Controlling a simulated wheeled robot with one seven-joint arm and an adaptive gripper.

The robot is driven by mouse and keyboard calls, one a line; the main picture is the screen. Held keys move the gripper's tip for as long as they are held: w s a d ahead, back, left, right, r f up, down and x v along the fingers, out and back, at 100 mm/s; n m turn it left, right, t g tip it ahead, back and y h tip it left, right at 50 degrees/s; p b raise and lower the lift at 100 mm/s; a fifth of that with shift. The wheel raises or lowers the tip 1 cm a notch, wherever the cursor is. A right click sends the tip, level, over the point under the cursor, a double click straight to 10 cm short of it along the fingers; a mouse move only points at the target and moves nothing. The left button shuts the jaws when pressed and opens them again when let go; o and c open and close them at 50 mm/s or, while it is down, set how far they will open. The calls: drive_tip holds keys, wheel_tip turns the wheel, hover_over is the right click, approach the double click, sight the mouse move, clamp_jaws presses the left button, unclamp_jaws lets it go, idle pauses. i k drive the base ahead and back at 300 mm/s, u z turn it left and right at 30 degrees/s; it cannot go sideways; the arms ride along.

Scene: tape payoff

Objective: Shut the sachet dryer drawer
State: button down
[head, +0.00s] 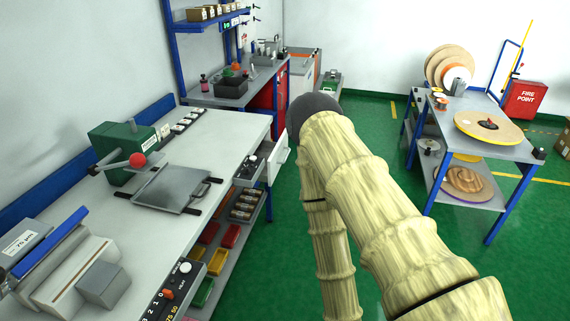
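A pale drawer (279,158) sticks out from under the far right end of the long workbench, just left of my arm. It stands open, and its inside is mostly hidden. A dark panel with a pale knob (253,160) sits on the bench's front edge beside it. No readable label marks it as the sachet dryer drawer. My arm, in a yellowish ribbed sleeve with a dark elbow, rises close to the right of the drawer and bends back down. My gripper is out of the picture, so its state and its distance to the drawer are hidden.
The workbench (225,130) carries a green machine (122,143) with a red ball handle and a grey plate (172,188). Coloured bins stand on its lower shelf. A trolley with reels (490,145) stands at right. Green floor (375,120) is clear between.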

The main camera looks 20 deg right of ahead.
sight(274, 153)
drive_tip(key=z, duration=0.4)
drive_tip(key=i, duration=1.05)
drive_tip(key=z, duration=0.2)
